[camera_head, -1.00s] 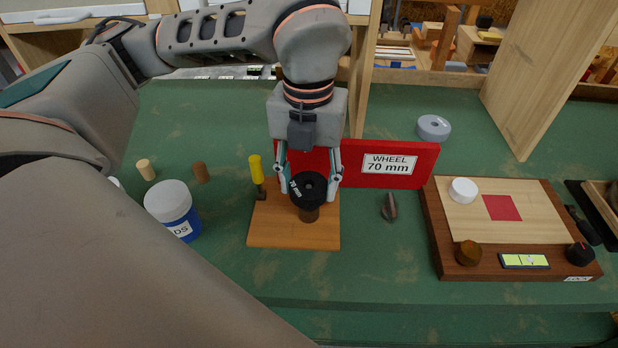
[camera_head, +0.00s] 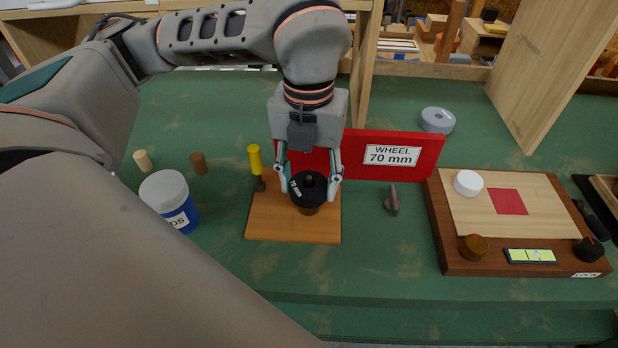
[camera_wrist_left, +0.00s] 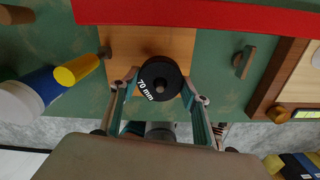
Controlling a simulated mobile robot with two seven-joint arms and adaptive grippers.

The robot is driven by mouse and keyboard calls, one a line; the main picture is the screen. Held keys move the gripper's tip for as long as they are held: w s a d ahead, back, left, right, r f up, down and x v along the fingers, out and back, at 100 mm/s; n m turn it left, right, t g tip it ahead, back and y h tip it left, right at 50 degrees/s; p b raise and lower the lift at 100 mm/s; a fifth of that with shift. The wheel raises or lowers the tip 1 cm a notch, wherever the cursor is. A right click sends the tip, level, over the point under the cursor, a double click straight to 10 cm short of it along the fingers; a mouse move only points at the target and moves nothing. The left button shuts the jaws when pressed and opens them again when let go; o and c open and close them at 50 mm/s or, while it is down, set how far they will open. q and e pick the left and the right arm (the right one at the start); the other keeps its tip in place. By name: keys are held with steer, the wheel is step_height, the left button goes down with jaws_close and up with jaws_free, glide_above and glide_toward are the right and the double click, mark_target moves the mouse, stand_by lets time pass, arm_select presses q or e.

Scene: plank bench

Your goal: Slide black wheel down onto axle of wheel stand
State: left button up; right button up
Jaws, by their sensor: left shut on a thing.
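The black wheel (camera_head: 310,197), marked "70 mm", is held between the fingers of my left gripper (camera_head: 308,187), which is shut on its sides. In the left wrist view the wheel (camera_wrist_left: 160,88) lies flat between the fingers (camera_wrist_left: 160,95), with a brownish axle tip in its centre hole. The wheel stand (camera_head: 265,224) has a flat wooden base under the wheel. The axle tip (camera_head: 309,178) shows at the wheel's hole in the head view. A brown round part shows just below the wheel; the wheel hides the rest. My right gripper is not in view.
A red "WHEEL 70 mm" panel (camera_head: 425,158) stands behind the base. A yellow-handled tool (camera_head: 254,160) stands close left of the gripper. A blue jar (camera_head: 170,200) is at left, a grey object (camera_head: 391,200) at right, and a wooden panel with knobs (camera_head: 500,262) farther right.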

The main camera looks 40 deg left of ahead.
arm_select(q)
steer(key=o, duration=1.3)
steer(key=shift+c, duration=0.2)
step_height(320, 180, up, 12)
steer(key=shift+s, duration=0.1)
